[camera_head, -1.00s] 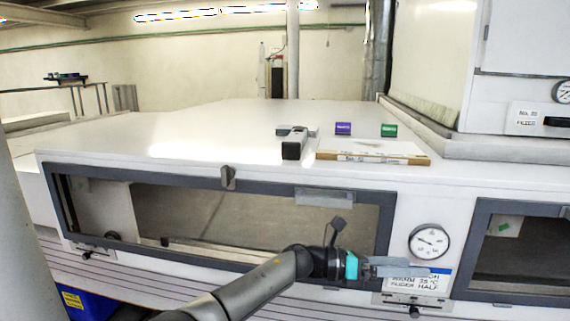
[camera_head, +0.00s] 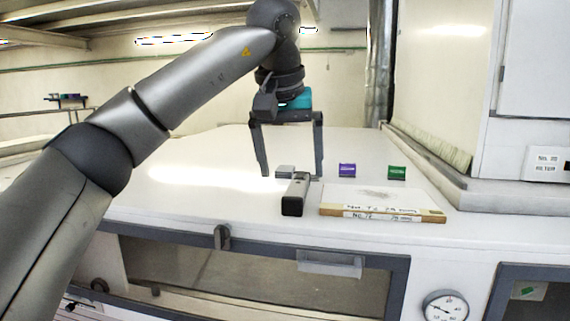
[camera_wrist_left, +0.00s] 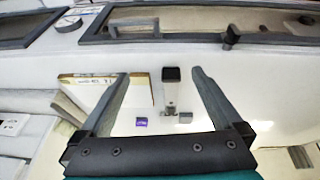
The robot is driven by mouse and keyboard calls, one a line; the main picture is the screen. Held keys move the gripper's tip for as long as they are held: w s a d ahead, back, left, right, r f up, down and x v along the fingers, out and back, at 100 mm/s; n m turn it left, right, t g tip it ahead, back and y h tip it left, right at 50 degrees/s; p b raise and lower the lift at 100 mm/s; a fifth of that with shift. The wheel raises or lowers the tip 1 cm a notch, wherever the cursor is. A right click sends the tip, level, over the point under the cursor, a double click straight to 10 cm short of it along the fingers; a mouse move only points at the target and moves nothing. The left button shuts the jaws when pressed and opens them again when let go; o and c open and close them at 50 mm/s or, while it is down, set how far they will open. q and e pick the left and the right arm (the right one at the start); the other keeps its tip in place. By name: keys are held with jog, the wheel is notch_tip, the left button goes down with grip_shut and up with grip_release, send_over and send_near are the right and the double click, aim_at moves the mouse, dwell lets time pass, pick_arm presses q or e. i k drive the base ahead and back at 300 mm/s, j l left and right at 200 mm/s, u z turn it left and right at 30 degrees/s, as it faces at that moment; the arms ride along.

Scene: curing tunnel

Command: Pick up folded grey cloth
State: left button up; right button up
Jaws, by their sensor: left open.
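The folded grey cloth (camera_head: 285,170) is a small, flat grey piece on the white top of the tunnel. It lies just behind a grey and black handheld device (camera_head: 296,193), which hides part of it in the head view. In the left wrist view the cloth (camera_wrist_left: 185,117) shows beside the far end of the device (camera_wrist_left: 171,92). My left gripper (camera_head: 292,176) is open and empty, pointing down above the tunnel top around the cloth area. Its fingers appear to either side of the cloth in the head view; their exact height above it is unclear.
A white, wood-edged board (camera_head: 382,203) with handwriting lies right of the device. A purple block (camera_head: 347,170) and a green block (camera_head: 397,173) stand behind it. A raised cabinet (camera_head: 520,100) bounds the right side. The tunnel top (camera_head: 190,180) is clear on the left.

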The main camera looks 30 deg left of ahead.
aim_at(283, 171)
jog(key=i+j, duration=0.4)
jog(key=i, duration=0.15)
jog(key=i+j, duration=0.4)
jog(key=i, duration=0.1)
